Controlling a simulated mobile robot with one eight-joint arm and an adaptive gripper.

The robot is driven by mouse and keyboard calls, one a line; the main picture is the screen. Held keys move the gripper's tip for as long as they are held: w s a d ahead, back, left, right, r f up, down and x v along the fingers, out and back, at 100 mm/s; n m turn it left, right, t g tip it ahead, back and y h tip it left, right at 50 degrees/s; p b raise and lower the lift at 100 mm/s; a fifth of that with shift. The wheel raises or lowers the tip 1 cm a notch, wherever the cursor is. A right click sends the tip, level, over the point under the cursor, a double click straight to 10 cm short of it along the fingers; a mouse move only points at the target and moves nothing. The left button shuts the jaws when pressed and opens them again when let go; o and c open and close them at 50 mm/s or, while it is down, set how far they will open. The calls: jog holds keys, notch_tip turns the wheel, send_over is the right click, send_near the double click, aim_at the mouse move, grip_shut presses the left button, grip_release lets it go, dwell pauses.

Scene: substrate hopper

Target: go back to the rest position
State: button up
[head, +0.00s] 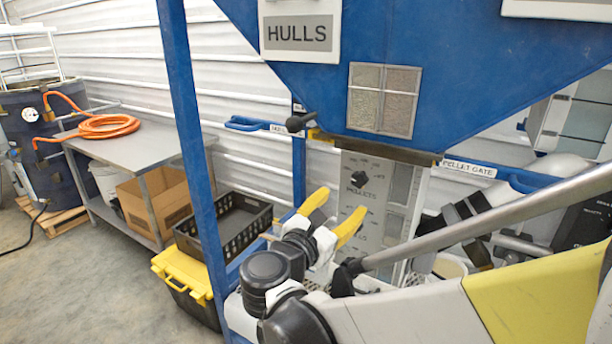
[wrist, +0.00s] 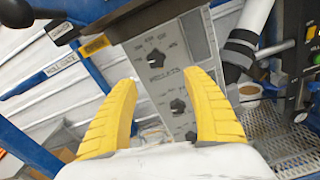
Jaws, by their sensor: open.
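My gripper (head: 332,217) has two yellow fingers spread apart, with nothing between them. It is in front of the grey control panel (head: 359,163) marked PELLETS, below the blue hopper (head: 440,60). In the wrist view my gripper (wrist: 164,112) faces the same panel (wrist: 203,40), whose black knobs show beyond and between the fingers. I cannot tell the exact gap to the panel, but no contact shows.
A blue post (head: 187,130) stands left of my arm. Blue handles marked HULL GATE (head: 245,124) and PELLET GATE (head: 530,182) flank the panel. A black crate (head: 225,224) sits above a yellow-lidded box (head: 180,275). Open floor (head: 60,285) lies at left.

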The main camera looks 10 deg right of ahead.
jog(key=s+d+f+m+g+y+b, duration=0.2)
jog(key=s+d+f+m+g+y, duration=0.3)
jog(key=s+d+f+m, duration=0.5)
jog(key=s+a+f+m+g+y+b, duration=0.1)
jog(key=s+a+f+m+y, duration=0.1)
jog(key=s+m, duration=0.3)
jog(key=s+a+f+m+g+y+b, duration=0.1)
jog(key=s+f+m+y, duration=0.2)
jog(key=m, duration=0.8)
jog(key=shift+s+a+f+b, duration=0.35)
jog(key=shift+s+f, duration=0.4)
jog(key=shift+s, duration=0.5)
